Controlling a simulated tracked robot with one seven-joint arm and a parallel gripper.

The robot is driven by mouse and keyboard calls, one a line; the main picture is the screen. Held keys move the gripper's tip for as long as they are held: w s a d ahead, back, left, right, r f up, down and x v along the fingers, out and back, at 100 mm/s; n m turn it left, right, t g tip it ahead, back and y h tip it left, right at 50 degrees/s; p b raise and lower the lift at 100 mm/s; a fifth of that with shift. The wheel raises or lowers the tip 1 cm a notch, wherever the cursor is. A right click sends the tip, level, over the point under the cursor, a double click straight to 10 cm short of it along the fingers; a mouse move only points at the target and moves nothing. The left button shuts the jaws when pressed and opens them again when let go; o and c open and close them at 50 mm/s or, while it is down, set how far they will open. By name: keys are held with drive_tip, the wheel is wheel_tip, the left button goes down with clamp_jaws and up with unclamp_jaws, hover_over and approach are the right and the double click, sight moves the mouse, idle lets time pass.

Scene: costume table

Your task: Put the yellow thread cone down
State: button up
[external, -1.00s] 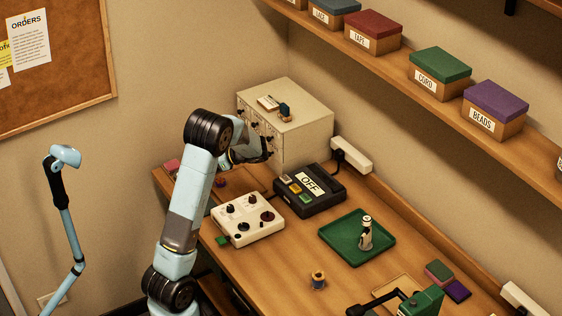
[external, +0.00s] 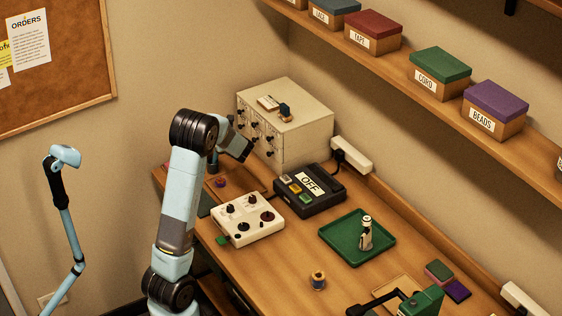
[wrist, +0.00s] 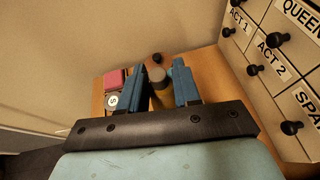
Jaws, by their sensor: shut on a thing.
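The yellow thread cone (wrist: 161,99) stands between my two blue fingers in the wrist view, with a grey tip upward and a yellow lower body. My gripper (wrist: 158,86) is shut on it, one finger on each side. The wrist bar hides the cone's bottom, so I cannot tell whether it touches the wooden table (wrist: 208,68). In the external view my arm reaches over the far left end of the table, in front of the drawer cabinet (external: 300,130); the cone is not visible there.
The cabinet's labelled drawers with black knobs stand close on the right in the wrist view (wrist: 285,60). A pink block (wrist: 115,79) and a round white-faced item (wrist: 112,101) lie left of my fingers. A white control box (external: 248,220) and black OFF box (external: 318,195) stand nearby.

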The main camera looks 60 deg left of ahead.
drive_tip(key=shift+w+a+f, duration=0.1)
drive_tip(key=shift+w+f, duration=0.05)
drive_tip(key=shift+f, duration=0.2)
drive_tip(key=w+a+f, duration=0.2)
drive_tip(key=w+f, duration=0.1)
drive_tip(key=w+a+f, duration=0.3)
drive_tip(key=w, duration=0.1)
drive_tip(key=w+a+f, duration=0.3)
drive_tip(key=shift+w+f, duration=0.2)
drive_tip(key=shift+w+a+f, duration=0.15)
drive_tip(key=shift+a+f, duration=0.05)
drive_tip(key=shift+f, duration=1.55)
drive_tip(key=o, duration=1)
drive_tip(key=shift+o, duration=0.2)
